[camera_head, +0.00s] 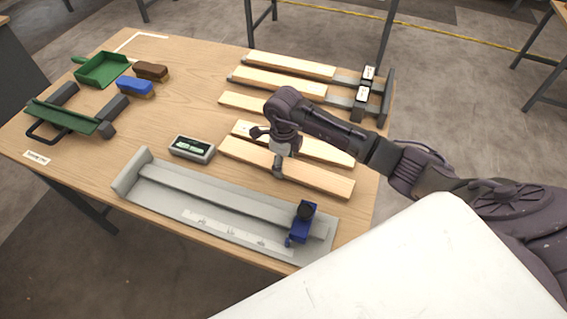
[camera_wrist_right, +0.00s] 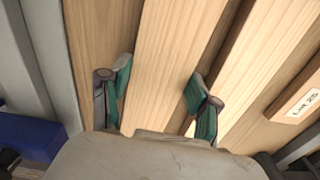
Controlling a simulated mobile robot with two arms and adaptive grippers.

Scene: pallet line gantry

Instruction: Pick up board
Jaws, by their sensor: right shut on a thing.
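Several pale wooden boards lie side by side on the wooden table (camera_head: 215,87). My right gripper (camera_head: 278,165) reaches down over the board nearest the grey trough (camera_head: 320,183). In the right wrist view, this board (camera_wrist_right: 175,50) runs between the two green-padded fingers, one at each long edge. The gripper (camera_wrist_right: 158,92) is shut on it. I cannot tell whether the board is clear of the table. Another board (camera_head: 325,152) lies just behind it, partly hidden by my arm. My left gripper is not in view.
The grey trough (camera_head: 165,191) with a blue clamp (camera_head: 302,222) lies along the front edge. A small grey box (camera_head: 192,149) stands left of the boards. Brushes (camera_head: 134,87), a green dustpan (camera_head: 101,69) and a green-topped rack (camera_head: 62,116) stand at left. Two boards (camera_head: 290,66) meet dark clamps behind.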

